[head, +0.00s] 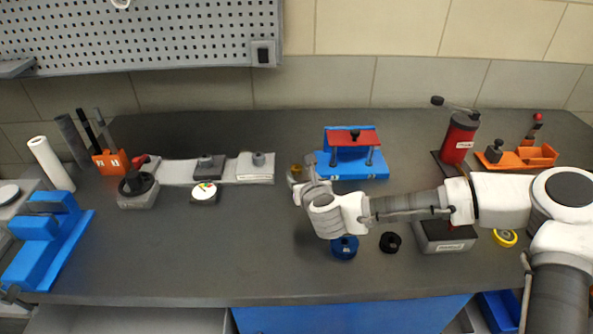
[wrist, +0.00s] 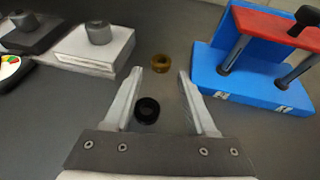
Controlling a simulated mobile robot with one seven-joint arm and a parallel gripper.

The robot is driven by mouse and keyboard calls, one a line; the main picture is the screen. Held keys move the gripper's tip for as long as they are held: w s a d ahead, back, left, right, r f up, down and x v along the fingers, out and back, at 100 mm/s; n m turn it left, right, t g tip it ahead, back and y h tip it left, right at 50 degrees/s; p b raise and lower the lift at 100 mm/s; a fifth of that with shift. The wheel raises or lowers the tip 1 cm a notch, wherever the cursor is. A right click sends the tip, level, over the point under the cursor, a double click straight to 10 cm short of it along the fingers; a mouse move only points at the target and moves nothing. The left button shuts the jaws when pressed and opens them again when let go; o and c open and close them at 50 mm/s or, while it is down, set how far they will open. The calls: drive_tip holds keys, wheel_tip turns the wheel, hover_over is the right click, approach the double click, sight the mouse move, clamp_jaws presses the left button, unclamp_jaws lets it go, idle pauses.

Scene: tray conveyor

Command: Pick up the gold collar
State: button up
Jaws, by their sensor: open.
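The gold collar (wrist: 161,62) is a small ring lying flat on the dark bench in the wrist view. It sits just beyond my fingertips, roughly centred between them. In the head view a bit of gold (head: 296,169) shows beside my gripper (head: 302,180), partly hidden by it. In the wrist view my gripper (wrist: 160,73) is open, its two fingers apart with nothing held. A black ring (wrist: 147,110) shows between the fingers, nearer the palm and closer to the left finger; its height relative to them cannot be told.
A blue fixture with a red top (head: 352,152) stands close to the right of the collar. A grey-white block (head: 256,167) stands to its left. A blue ring (head: 344,247) and a black ring (head: 390,242) lie nearer the front.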

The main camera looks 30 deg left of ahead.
sight(296, 167)
drive_tip(key=shift+x, duration=2.75)
drive_tip(key=shift+w+d, duration=0.1)
clamp_jaws()
